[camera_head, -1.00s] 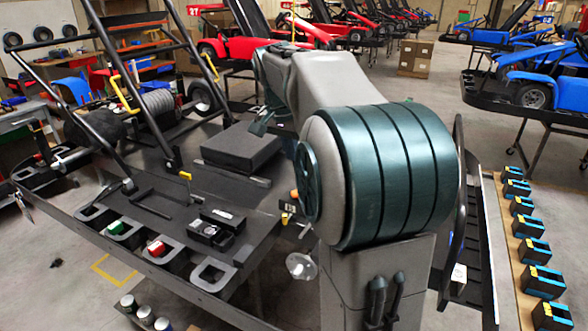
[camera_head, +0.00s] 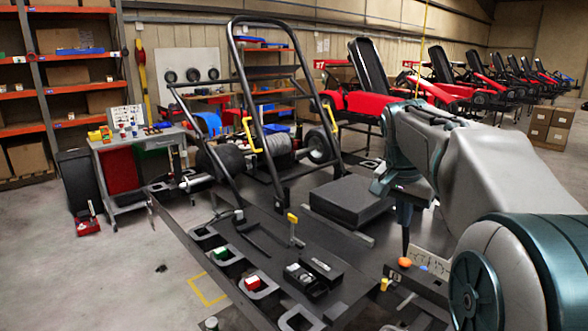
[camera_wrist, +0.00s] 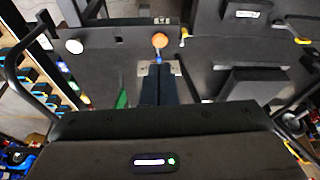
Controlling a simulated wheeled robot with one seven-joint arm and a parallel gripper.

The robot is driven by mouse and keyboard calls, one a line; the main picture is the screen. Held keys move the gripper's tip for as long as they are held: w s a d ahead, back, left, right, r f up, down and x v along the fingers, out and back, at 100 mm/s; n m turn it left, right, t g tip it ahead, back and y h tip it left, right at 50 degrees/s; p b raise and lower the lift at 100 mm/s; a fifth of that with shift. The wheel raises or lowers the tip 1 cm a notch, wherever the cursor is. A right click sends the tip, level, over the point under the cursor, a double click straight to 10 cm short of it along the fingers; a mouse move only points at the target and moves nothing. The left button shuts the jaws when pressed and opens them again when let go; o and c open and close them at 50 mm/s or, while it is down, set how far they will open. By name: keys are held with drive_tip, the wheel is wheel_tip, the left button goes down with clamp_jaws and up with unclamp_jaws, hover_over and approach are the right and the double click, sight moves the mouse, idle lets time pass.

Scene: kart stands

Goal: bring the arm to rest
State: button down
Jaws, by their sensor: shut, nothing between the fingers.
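My arm comes in from the right side of the head view, bent at the elbow. My gripper (camera_head: 405,250) hangs from its end, pointing down over the kart stand's flat dark deck (camera_head: 345,240). Its dark fingers are together with nothing between them. An orange knob (camera_head: 404,264) shows just below the fingertips; I cannot tell whether they touch. In the wrist view the shut fingers of my gripper (camera_wrist: 158,68) point at the orange knob (camera_wrist: 159,40), with a pale plate beside them.
A dark flat block (camera_head: 348,200) lies on the deck, left of my gripper. A yellow-topped lever (camera_head: 292,220) and a tall black tube frame (camera_head: 235,100) stand further left. Cut-out slots along the front edge hold a red piece (camera_head: 252,282). Red karts stand behind.

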drive_tip(key=s+a+f+n, duration=0.3)
drive_tip(key=s+f, duration=0.2)
drive_tip(key=s, duration=0.2)
drive_tip(key=s+a+f+n+y, duration=0.1)
drive_tip(key=s+a+f+n, duration=0.2)
drive_tip(key=s, duration=0.4)
drive_tip(key=s+a+f+n+t+y, duration=0.1)
drive_tip(key=s+a+f+n, duration=0.2)
drive_tip(key=s+a+f, duration=0.2)
wheel_tip(320, 180, down, 2)
drive_tip(key=shift+s+a+f+n, duration=0.15)
drive_tip(key=shift+s+n, duration=0.15)
drive_tip(key=shift+s, duration=0.9)
